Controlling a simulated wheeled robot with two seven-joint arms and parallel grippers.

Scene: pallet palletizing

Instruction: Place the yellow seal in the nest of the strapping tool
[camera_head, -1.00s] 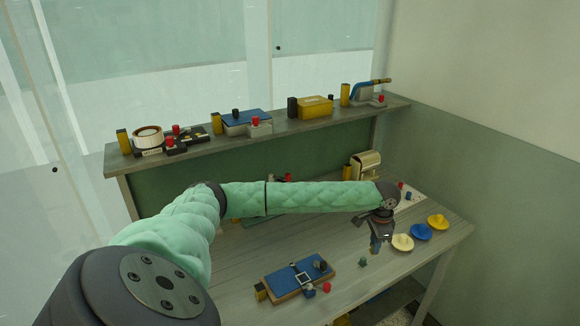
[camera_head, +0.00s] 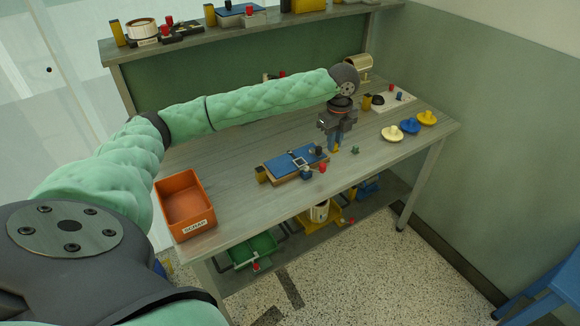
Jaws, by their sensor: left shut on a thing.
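My left gripper (camera_head: 334,143) hangs over the right half of the workbench, fingers pointing down. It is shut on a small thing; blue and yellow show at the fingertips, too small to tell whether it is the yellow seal. Left of and below it lies a blue-topped fixture (camera_head: 283,164) on a wooden base, with a pale square frame (camera_head: 299,161) on top. This may be the strapping tool with its nest; I cannot tell for sure. The gripper is apart from it. A yellow cone-shaped piece (camera_head: 427,118) lies at the bench's right end. My right gripper is not in view.
Beside the yellow piece lie a blue (camera_head: 410,126) and a cream one (camera_head: 392,134). A small green piece (camera_head: 355,150) lies right of the gripper. An orange scrap bin (camera_head: 185,204) stands at the bench's left end. A raised shelf (camera_head: 240,27) with devices runs behind.

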